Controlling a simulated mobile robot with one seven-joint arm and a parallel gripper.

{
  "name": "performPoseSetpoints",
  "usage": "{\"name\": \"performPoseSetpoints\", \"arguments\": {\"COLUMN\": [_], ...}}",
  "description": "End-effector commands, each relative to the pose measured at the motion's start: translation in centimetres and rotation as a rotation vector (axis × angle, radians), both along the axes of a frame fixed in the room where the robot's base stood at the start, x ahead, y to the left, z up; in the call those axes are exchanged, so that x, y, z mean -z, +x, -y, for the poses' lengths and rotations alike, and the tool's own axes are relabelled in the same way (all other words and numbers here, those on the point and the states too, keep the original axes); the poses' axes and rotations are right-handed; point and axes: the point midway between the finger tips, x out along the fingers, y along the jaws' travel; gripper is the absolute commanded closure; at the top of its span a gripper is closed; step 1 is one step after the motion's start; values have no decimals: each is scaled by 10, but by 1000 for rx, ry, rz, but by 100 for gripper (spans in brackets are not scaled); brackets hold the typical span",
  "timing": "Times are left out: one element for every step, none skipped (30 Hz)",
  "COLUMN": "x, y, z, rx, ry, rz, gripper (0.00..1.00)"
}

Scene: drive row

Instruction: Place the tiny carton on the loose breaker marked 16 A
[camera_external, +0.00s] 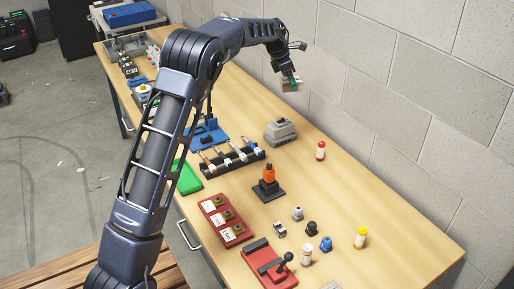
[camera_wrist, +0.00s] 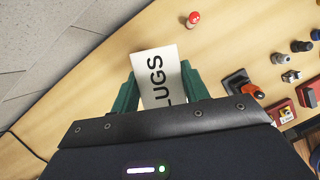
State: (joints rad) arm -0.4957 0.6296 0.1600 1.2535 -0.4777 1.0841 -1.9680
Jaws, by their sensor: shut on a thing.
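My gripper (camera_external: 291,76) is raised over the far right part of the bench, near the block wall. In the wrist view its two green fingers (camera_wrist: 159,84) are shut on a small pale carton with a white face reading "LUGS" (camera_wrist: 156,66). The carton also shows below the wrist in the external view (camera_external: 290,87). A small white-and-black block (camera_external: 280,229), possibly the loose breaker, stands on the near part of the bench, well away from my gripper. Its marking is too small to read, so I cannot tell if it says 16 A.
Near that block are a grey knob (camera_external: 297,213), a black knob (camera_external: 311,228), a blue knob (camera_external: 326,244) and white and yellow bottles. An orange-handled device (camera_external: 268,181), a red tray (camera_external: 225,222) and a red lever unit (camera_external: 269,264) stand nearby. A red-capped bottle (camera_external: 320,151) stands alone.

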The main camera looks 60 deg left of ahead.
Motion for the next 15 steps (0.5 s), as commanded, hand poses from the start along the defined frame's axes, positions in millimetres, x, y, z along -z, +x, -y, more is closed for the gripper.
{"name": "performPoseSetpoints", "arguments": {"x": [-6,-9,-13,-16,-18,-21,-23,-25,-27,-29,-30,-30,-29,-27,-23], "y": [3,4,5,6,7,8,8,8,9,9,9,10,10,9,10], "z": [-12,-19,-28,-33,-38,-44,-48,-52,-56,-58,-60,-62,-63,-64,-64], "rx": [-63,-102,-150,-182,-212,-249,-272,-294,-318,-332,-343,-355,-361,-367,-371], "ry": [3,3,3,3,3,3,2,1,1,1,0,0,-1,0,-1], "rz": [2,2,1,2,1,1,1,1,1,1,0,0,0,-1,-1], "gripper": [82,82,82,82,82,82,82,82,82,82,82,82,82,82,82]}}
